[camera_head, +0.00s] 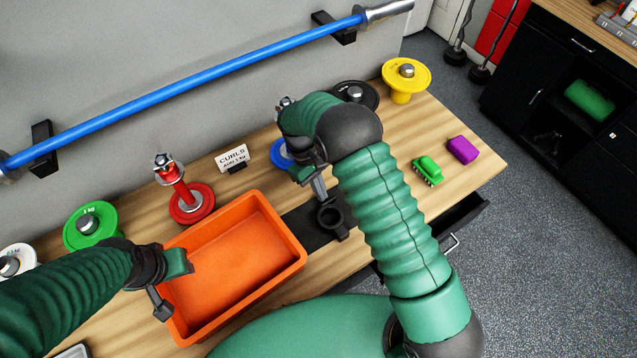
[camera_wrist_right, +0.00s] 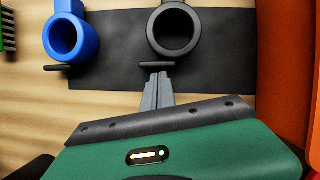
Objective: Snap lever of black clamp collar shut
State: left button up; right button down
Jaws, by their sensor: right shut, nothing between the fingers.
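The black clamp collar (camera_head: 330,216) sits on the dark mat (camera_head: 305,232) to the right of the orange bin. In the right wrist view the black collar (camera_wrist_right: 174,30) shows as a ring, with its thin dark lever (camera_wrist_right: 153,64) beside it. My right gripper (camera_head: 319,189) is shut and empty. Its fingertips (camera_wrist_right: 158,76) are right by the lever; I cannot tell whether they touch it. My left gripper (camera_head: 168,292) is over the left side of the orange bin, and its jaw opening is unclear.
A blue collar (camera_wrist_right: 72,38) stands beside the black one in the wrist view. The orange bin (camera_head: 299,262) is empty. A green brush (camera_head: 427,172) and purple block (camera_head: 462,150) lie at the right. Weight plates and a sign (camera_head: 232,157) line the wall side.

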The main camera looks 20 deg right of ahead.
jog(key=b+v, duration=0.2)
jog(key=v, duration=1.4)
jog(key=shift+w+a+r, duration=0.15)
jog(key=shift+w+r, duration=0.05)
jog(key=shift+r, duration=0.1)
